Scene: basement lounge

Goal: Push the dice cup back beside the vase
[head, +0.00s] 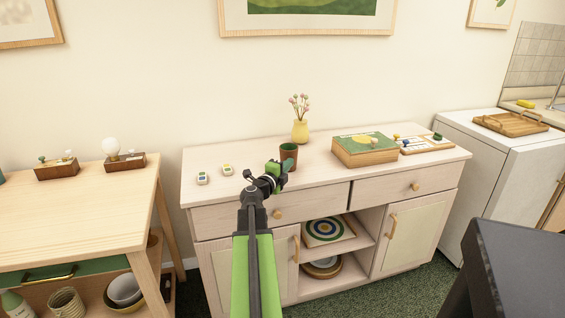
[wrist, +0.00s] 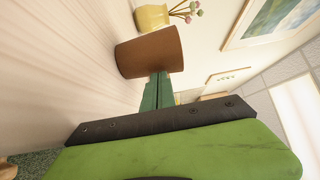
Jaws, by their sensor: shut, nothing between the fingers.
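The dice cup (head: 288,151) is a brown, open-topped cup standing upright on the pale sideboard. In the wrist view the cup (wrist: 150,53) is straight ahead of my fingertips. The yellow vase (head: 300,131) with pink flowers stands behind the cup and slightly to its right; it also shows in the wrist view (wrist: 152,17). My gripper (head: 288,164) is shut and empty, just in front of the cup. In the wrist view its green fingers (wrist: 158,88) reach the cup's near side, touching it or almost touching; I cannot tell which.
The sideboard top (head: 230,158) has two small white devices (head: 202,178) at left. A green-topped game box (head: 365,148) and a board with game pieces (head: 425,144) are at right. The wall is close behind the vase. Free surface lies left of the cup.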

